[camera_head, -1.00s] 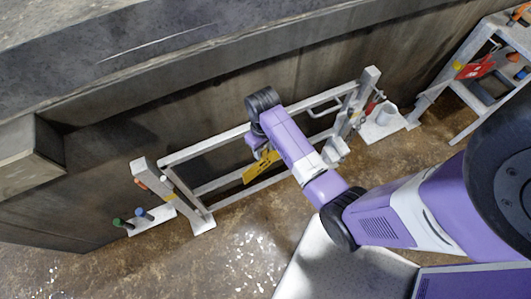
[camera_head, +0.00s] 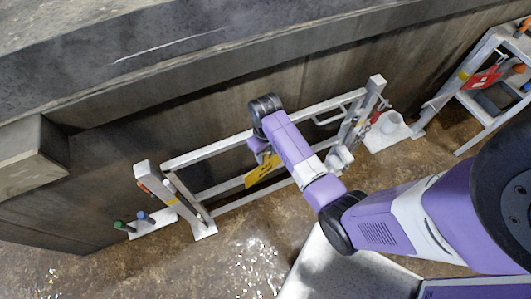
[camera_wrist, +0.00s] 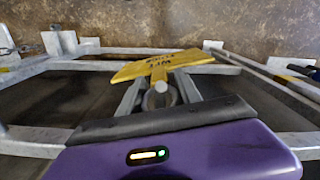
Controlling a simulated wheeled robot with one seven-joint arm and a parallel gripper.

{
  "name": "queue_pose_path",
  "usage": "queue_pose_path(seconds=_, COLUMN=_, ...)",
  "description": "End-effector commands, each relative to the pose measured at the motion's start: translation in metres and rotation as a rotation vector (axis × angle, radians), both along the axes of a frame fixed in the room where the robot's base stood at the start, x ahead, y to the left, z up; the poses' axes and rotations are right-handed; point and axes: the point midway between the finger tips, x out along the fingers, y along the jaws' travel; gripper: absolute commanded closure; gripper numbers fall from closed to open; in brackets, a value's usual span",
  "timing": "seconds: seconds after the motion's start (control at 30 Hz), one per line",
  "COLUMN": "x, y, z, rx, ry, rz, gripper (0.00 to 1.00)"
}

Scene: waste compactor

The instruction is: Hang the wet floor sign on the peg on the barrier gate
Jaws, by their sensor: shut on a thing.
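The yellow wet floor sign (camera_head: 262,170) shows in the head view at the middle of the white barrier gate (camera_head: 208,155), partly hidden by my arm. In the wrist view the sign (camera_wrist: 160,66) lies across the far side of my gripper (camera_wrist: 158,92), with dark lettering on it. The gripper is shut on the sign, near a round grey ring or peg end between the fingers. The gate's rails (camera_wrist: 40,142) run on both sides of the gripper in the wrist view. I cannot tell whether the sign touches the peg.
A dark wall (camera_head: 110,160) stands close behind the gate. Green and blue handles (camera_head: 120,225) stick up at the gate's left foot. Wet brown floor (camera_head: 225,260) lies open in front.

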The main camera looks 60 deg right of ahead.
Motion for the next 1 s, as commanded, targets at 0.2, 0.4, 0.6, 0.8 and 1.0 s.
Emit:
queue_pose_path(seconds=0.2, x=0.0, y=0.0, z=0.0, rx=0.0, ry=0.0, rz=0.0, gripper=0.4)
queue_pose_path(seconds=0.4, x=0.0, y=0.0, z=0.0, rx=0.0, ry=0.0, rz=0.0, gripper=0.34)
queue_pose_path(seconds=0.6, x=0.0, y=0.0, z=0.004, rx=0.0, ry=-0.001, rz=0.0, gripper=0.34)
queue_pose_path(seconds=0.8, x=0.001, y=0.0, z=0.031, rx=-0.002, ry=-0.003, rz=0.001, gripper=0.34)
queue_pose_path(seconds=1.0, x=0.001, y=0.0, z=0.062, rx=-0.001, ry=-0.003, rz=0.0, gripper=0.34)
